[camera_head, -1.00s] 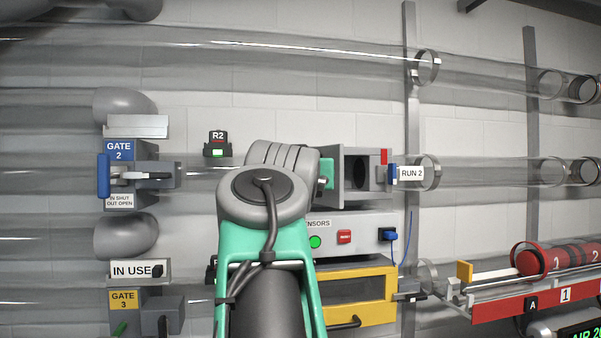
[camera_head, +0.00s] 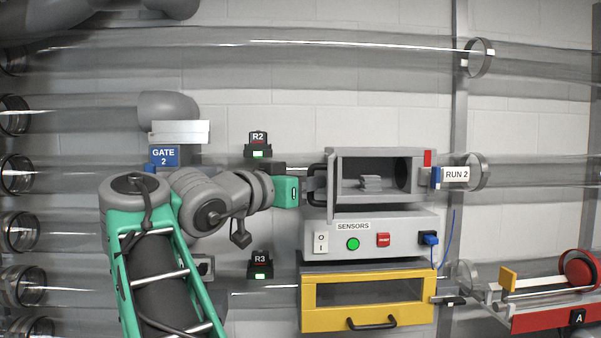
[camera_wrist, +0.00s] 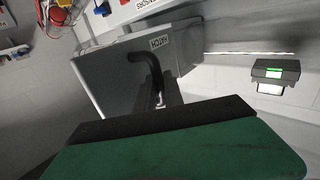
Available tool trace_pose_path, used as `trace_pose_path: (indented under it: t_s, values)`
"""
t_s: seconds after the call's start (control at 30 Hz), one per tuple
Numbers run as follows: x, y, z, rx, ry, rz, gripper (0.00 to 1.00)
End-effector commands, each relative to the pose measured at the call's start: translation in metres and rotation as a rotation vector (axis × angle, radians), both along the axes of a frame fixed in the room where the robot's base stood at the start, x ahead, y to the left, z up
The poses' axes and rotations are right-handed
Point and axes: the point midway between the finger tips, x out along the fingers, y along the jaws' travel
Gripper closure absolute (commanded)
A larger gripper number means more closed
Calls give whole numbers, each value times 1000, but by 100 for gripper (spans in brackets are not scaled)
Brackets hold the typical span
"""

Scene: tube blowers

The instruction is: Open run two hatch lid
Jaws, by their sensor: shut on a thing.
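The grey run two hatch box (camera_head: 412,155) is in the head view, beside the RUN 2 label (camera_head: 456,174). Its front is open and its dark inside shows. The hatch lid (camera_head: 333,190) stands swung out at the box's left side, seen nearly edge-on. In the wrist view the lid is a grey panel (camera_wrist: 115,70) with a HATCH label and a bent black handle (camera_wrist: 143,57). My gripper (camera_head: 310,184) is at the lid's left and is shut on this handle. The fingertips are partly hidden in both views.
A small grey stacked item (camera_head: 371,183) lies inside the box. Below are the sensors box (camera_head: 400,238) with buttons and a yellow-framed hatch (camera_head: 312,318) that is shut. The R2 unit (camera_head: 258,144) is above my wrist. Clear tubes run along the wall.

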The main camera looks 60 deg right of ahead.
Motion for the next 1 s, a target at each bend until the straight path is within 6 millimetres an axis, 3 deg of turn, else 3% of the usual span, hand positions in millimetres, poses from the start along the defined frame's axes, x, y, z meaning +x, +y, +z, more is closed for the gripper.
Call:
trace_pose_path:
  t_s: [0.43, 0.47, 0.53, 1.0]
  values:
    - [0, -1, 4, -10, -6, -10, 100]
    - [0, 0, 4, -10, -6, -10, 85]
    - [0, 0, 4, -9, -5, -10, 79]
    - [1, 3, -2, -5, -5, 26, 78]
